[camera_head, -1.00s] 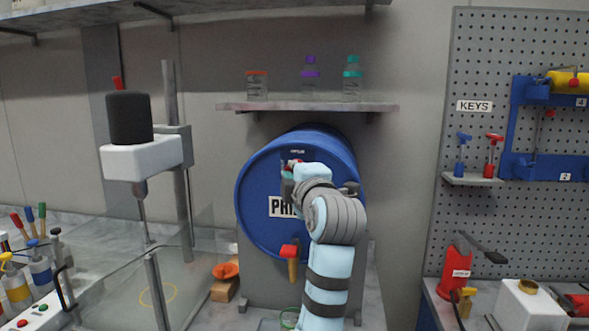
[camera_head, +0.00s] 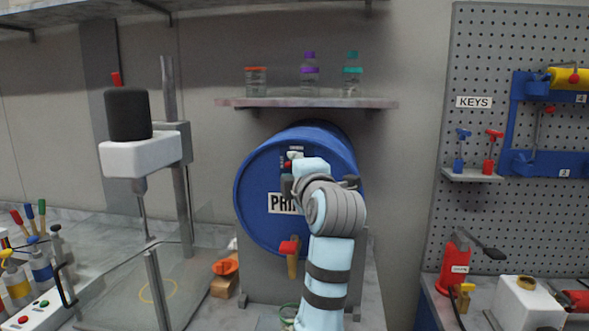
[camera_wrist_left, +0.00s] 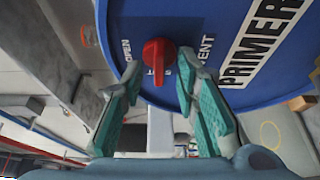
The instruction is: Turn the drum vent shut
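The blue primer drum (camera_head: 258,190) lies on its side with its round face toward me. Its red vent knob (camera_wrist_left: 158,52) shows in the left wrist view, between the words "OPEN" and "VENT"; other lettering is partly covered. My left gripper (camera_wrist_left: 160,72) is open, one teal-padded finger on each side of the knob, with visible gaps. In the head view the left gripper (camera_head: 289,178) is at the upper part of the drum face, largely hidden by my own wrist. A red tap (camera_head: 289,247) is low on the drum face. My right gripper is not in view.
A shelf (camera_head: 310,103) with bottles is above the drum. A stand with a black-topped mixer (camera_head: 128,115) is to the left. A pegboard (camera_head: 420,235) with keys and a red press (camera_head: 457,262) are to the right. An orange item (camera_head: 226,267) sits beside the drum.

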